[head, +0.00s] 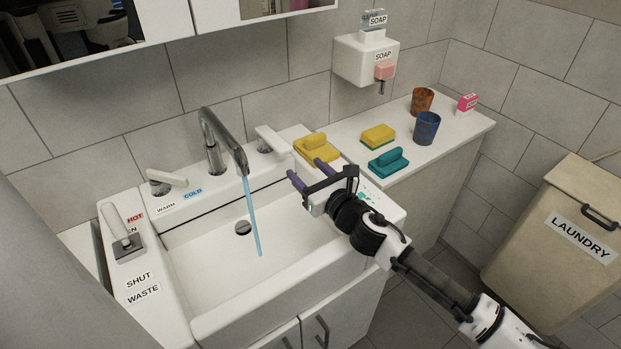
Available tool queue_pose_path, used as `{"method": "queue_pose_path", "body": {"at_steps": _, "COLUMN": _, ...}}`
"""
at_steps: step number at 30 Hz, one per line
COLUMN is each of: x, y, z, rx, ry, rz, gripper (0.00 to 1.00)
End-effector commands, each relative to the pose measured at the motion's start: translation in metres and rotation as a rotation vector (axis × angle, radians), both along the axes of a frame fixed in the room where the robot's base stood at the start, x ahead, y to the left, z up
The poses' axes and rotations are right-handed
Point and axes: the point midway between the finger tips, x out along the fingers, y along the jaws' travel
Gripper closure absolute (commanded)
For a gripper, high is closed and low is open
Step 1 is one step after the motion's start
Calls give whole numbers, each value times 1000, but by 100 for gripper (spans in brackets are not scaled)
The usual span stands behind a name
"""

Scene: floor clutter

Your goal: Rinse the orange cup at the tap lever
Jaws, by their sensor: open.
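The orange cup (421,101) stands upright at the back of the white counter, right of the sink. My gripper (293,177) is open and empty above the right side of the basin, left of and nearer than the cup. The tap (225,145) has a curved metal spout with a blue stream running into the basin (215,275). One white lever (166,180) sits left of the spout by the WARM and COLD labels. Another white lever (273,140) sits to its right. A third lever (116,225) stands on the left ledge by HOT and SHUT WASTE labels.
A blue cup (426,128) stands just in front of the orange cup, beside a pink box (467,102). A soap dispenser (365,58) hangs above. A laundry bin (560,240) stands right.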

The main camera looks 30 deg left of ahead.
Motion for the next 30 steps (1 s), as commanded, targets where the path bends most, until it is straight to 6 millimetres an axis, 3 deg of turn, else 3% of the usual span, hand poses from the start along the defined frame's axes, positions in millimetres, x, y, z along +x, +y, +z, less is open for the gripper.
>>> {"method": "queue_pose_path", "body": {"at_steps": 11, "x": -3, "y": -6, "z": 0, "rx": 0, "ry": 0, "rz": 1, "gripper": 42}}
{"method": "queue_pose_path", "body": {"at_steps": 19, "x": -11, "y": -3, "z": 17, "rx": 55, "ry": -20, "rz": 49, "gripper": 75}}
{"method": "queue_pose_path", "body": {"at_steps": 25, "x": -40, "y": 5, "z": 42, "rx": 113, "ry": -45, "rz": 210, "gripper": 100}}
{"method": "queue_pose_path", "body": {"at_steps": 30, "x": -63, "y": 8, "z": 40, "rx": 55, "ry": -32, "rz": 335, "gripper": 100}}
